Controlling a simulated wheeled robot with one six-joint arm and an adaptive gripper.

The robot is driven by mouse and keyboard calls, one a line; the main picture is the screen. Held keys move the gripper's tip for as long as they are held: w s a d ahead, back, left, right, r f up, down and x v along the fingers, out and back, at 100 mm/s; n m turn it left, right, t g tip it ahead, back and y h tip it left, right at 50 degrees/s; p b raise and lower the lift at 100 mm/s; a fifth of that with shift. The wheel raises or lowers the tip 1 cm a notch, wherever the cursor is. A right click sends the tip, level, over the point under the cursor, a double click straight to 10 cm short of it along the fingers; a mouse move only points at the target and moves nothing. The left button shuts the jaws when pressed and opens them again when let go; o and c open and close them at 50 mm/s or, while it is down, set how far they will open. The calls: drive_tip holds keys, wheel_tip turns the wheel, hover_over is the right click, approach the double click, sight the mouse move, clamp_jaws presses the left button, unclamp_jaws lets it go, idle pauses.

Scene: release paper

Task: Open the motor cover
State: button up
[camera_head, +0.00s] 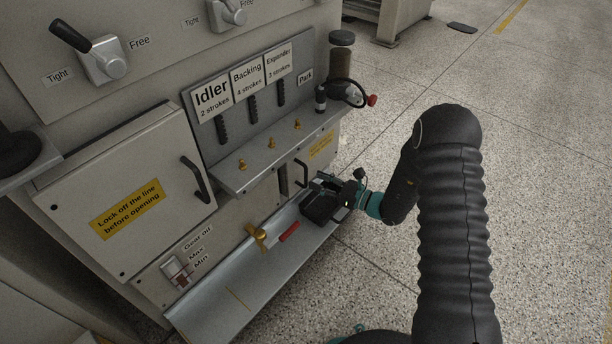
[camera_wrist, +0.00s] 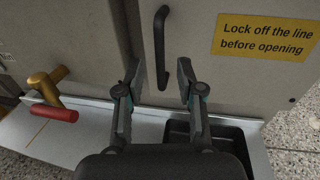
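Two grey covers with black bar handles are in view; neither is named as the motor cover. The small right cover (camera_wrist: 205,35) has a yellow "Lock off the line before opening" label (camera_wrist: 265,36) and looks shut. Its upright handle (camera_wrist: 160,45) shows ahead of my gripper (camera_wrist: 160,80). My gripper is open and empty, its fingers on either side of the handle's lower end, with gaps; I cannot tell whether the handle is within reach. In the head view this handle (camera_head: 301,174) is just above my gripper. The large left cover (camera_head: 125,195) also looks shut.
Below the covers is a metal ledge (camera_head: 215,300) with a brass valve (camera_head: 258,236), a red grip (camera_head: 289,232) and a black tray (camera_wrist: 228,133). A panel (camera_head: 235,178) with levers and brass pegs juts out above. Open speckled floor (camera_head: 540,150) lies right.

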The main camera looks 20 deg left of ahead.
sight(306, 185)
drive_tip(key=shift+w+a, duration=0.25)
drive_tip(key=shift+a, duration=1)
drive_tip(key=shift+w+a, duration=0.25)
drive_tip(key=shift+a, duration=1)
clamp_jaws()
